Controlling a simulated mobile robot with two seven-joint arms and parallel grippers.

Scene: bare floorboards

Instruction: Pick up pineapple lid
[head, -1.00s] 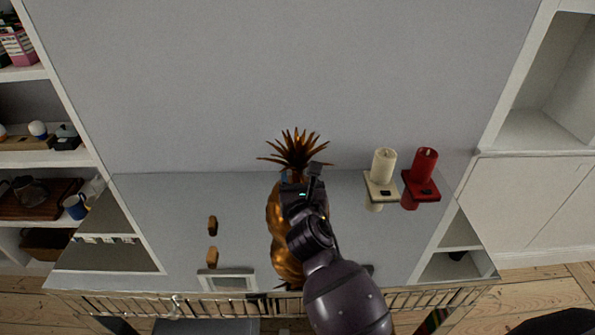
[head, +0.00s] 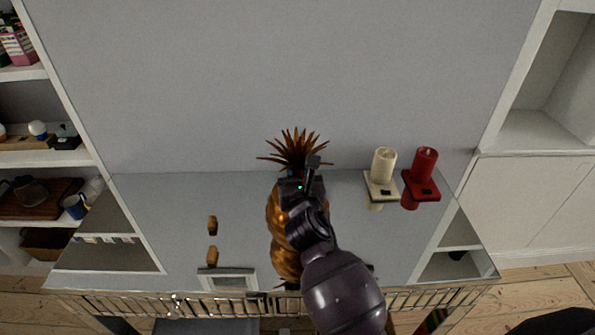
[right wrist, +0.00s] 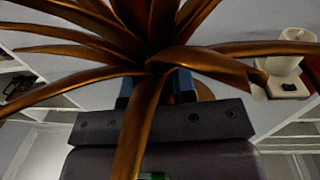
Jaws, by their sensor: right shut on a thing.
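The pineapple lid (head: 299,150), a crown of spiky bronze leaves, sits at the top of the golden pineapple body (head: 280,230) in the head view. My right gripper (head: 296,180) is at the base of the leaves and shut on the lid. The arm hides part of the pineapple body. In the right wrist view the lid's leaves (right wrist: 150,70) spread large across the picture, in front of the blue-tipped fingers. Whether the lid touches the body is hidden. My left gripper is not in view.
A cream candle (head: 383,166) and a red candle (head: 424,164) on holders stand to the right. Two small brown objects (head: 212,226) and a pale frame (head: 228,280) are to the left. White shelves (head: 50,160) flank both sides.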

